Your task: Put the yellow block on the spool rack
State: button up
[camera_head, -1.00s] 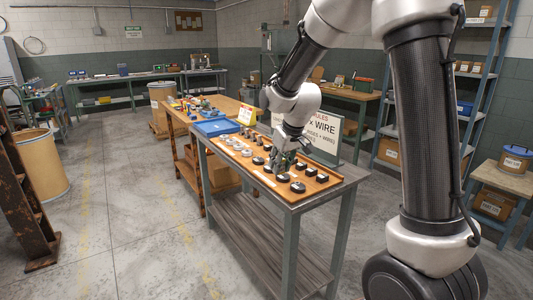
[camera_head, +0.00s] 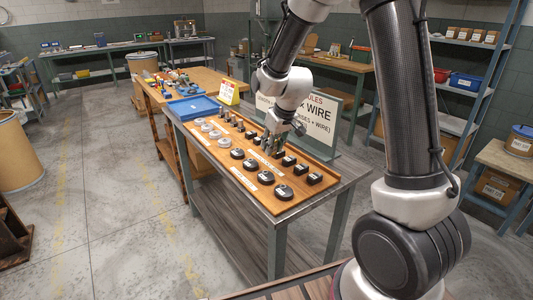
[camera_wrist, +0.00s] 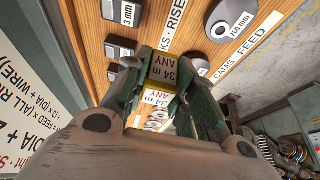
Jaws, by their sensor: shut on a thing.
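My gripper (camera_head: 275,147) is over the wooden tray on the near table. In the wrist view its green fingers (camera_wrist: 163,90) are shut on a small block (camera_wrist: 165,86) with yellow edges and white labels reading "34 m" and "ANY". The fingers hide its sides. In the head view the block is too small to make out clearly. I cannot make out a spool rack for certain in either view.
The tray (camera_head: 225,178) holds several dark blocks, round dark discs and grey rings with white labels. A white sign (camera_head: 318,112) stands behind it.

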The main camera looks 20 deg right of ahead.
aim_at(274, 152)
jog(key=shift+f, duration=2.5)
jog(key=shift+f, duration=0.15)
jog(key=o, duration=0.7)
